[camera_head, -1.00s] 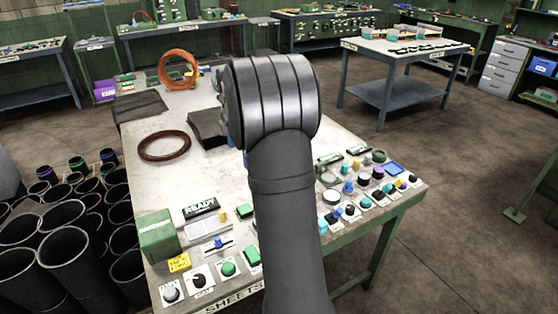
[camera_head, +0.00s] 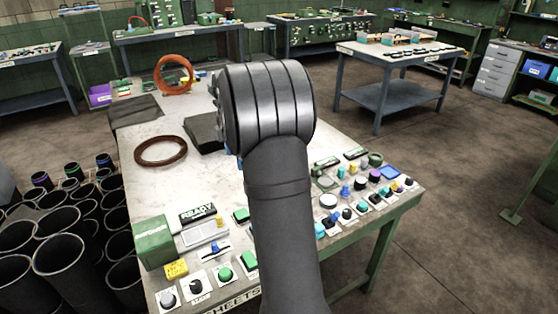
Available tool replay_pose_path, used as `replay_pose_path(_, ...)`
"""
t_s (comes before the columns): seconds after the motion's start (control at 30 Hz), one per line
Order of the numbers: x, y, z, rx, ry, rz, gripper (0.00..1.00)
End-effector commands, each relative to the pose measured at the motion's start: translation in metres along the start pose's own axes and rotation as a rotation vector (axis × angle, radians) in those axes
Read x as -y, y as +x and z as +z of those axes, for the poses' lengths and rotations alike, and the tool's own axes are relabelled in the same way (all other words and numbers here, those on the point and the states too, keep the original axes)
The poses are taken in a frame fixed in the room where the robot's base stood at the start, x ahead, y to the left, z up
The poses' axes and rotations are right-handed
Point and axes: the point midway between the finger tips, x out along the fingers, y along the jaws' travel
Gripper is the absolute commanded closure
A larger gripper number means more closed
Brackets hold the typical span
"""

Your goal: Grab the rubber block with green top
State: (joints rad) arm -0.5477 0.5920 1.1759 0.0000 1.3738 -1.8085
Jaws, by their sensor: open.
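Black rubber sleeves (camera_head: 60,250) stand upright in a cluster at the lower left, beside the white-topped table. At the back of the cluster, one smaller dark piece has a green band at its top (camera_head: 73,170). A purple-banded piece (camera_head: 41,181) stands to its left and a blue-banded one (camera_head: 104,161) to its right. My thick grey arm rises through the middle of the view and ends in a large ribbed joint over the table. My gripper is not visible; the arm may hide it. The arm is well to the right of the sleeves.
The table (camera_head: 140,185) carries an orange coil (camera_head: 173,75), a brown ring (camera_head: 160,150), a green box (camera_head: 154,241) and many buttons and knobs along its front and right edges. Its left middle is partly clear. Other benches stand behind.

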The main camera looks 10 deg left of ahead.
Motion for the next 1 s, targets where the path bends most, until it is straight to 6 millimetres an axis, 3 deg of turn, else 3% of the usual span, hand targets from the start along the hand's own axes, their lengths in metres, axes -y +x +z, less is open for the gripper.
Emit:
replay_pose_path(0.13, 0.000, 0.005, 0.001, -0.001, 0.000, -0.003, 0.31)
replay_pose_path(0.3, -0.005, 0.055, 0.007, -0.001, 0.001, -0.005, 0.31)
replay_pose_path(0.47, -0.007, 0.075, 0.008, -0.001, 0.000, -0.002, 0.31)
replay_pose_path(0.8, -0.006, 0.147, 0.007, -0.001, 0.000, -0.004, 0.31)
replay_pose_path(1.0, -0.006, 0.178, 0.007, 0.000, 0.000, -0.002, 0.31)
